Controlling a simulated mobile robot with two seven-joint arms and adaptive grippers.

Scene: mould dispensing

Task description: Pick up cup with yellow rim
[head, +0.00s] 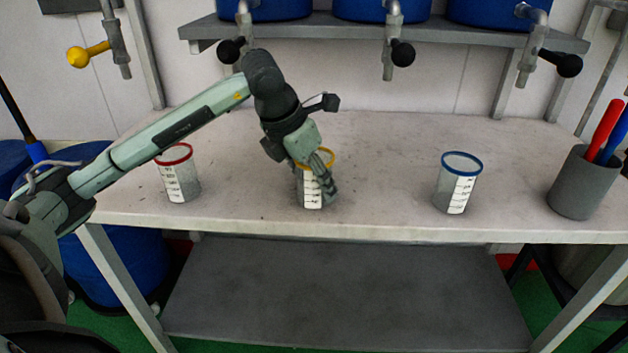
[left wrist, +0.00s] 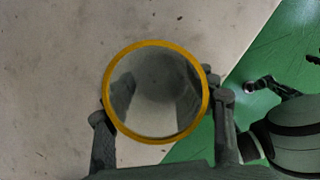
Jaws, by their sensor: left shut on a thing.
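The cup with the yellow rim (head: 312,198) stands upright near the front edge of the table, in the middle of the head view. My left gripper (head: 322,178) reaches down over it and is shut on its sides. In the left wrist view the round yellow rim (left wrist: 107,97) faces the camera, and the cup looks empty. The fingers of my left gripper (left wrist: 160,130) are on either side of the cup there. Part of the rim is hidden behind the gripper in the head view. My right gripper is not in view.
A red-rimmed cup (head: 179,183) stands to the left and a blue-rimmed cup (head: 457,190) to the right. A grey holder (head: 578,186) with red and blue pens is at the right end. Taps (head: 392,50) hang above the table (head: 390,150), which is otherwise clear.

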